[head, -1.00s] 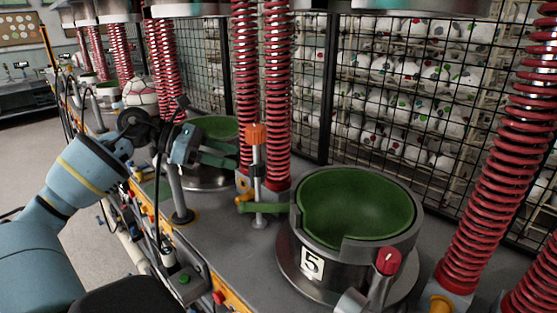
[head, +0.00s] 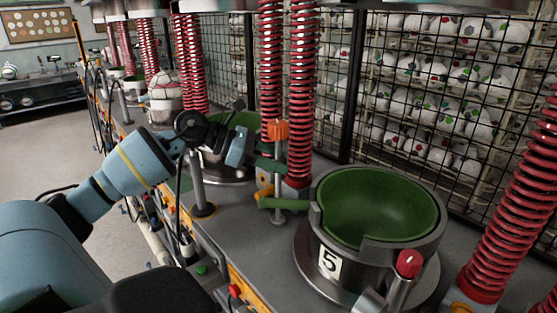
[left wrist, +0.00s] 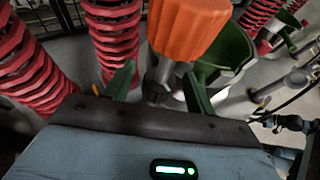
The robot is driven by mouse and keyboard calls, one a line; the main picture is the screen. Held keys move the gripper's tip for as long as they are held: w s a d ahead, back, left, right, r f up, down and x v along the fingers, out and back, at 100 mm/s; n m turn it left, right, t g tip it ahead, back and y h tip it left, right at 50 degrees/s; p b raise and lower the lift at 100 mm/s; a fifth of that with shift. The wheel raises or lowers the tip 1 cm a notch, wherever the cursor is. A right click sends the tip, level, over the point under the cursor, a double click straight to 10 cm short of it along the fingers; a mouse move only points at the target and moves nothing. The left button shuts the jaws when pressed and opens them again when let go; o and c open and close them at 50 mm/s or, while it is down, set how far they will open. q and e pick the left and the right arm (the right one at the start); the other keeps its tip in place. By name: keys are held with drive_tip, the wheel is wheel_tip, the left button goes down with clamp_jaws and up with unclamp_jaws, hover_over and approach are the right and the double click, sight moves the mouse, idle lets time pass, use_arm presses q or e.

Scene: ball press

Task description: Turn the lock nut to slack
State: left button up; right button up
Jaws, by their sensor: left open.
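A slim metal post with an orange cap (head: 278,130) stands upright beside the station marked 5. A green and yellow lever (head: 284,204) sticks out low on the post. I cannot tell for certain which part is the lock nut. My left gripper (head: 269,157) is open at the post, just below the orange cap. In the left wrist view the orange cap (left wrist: 190,28) looms large, and the green fingers (left wrist: 160,75) stand on either side of the post below it. Whether they touch it cannot be told. My right gripper is not in view.
The green-lined cup (head: 380,208) of station 5 stands right of the post, with a red knob (head: 409,263) at its front. Red spring columns (head: 302,95) rise close behind the post. A wire mesh fence (head: 420,110) closes off the back.

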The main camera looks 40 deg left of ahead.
use_arm(q)
drive_tip(key=shift+w+d+f, duration=0.15)
drive_tip(key=shift+w+d, duration=0.1)
drive_tip(key=shift+d, duration=0.05)
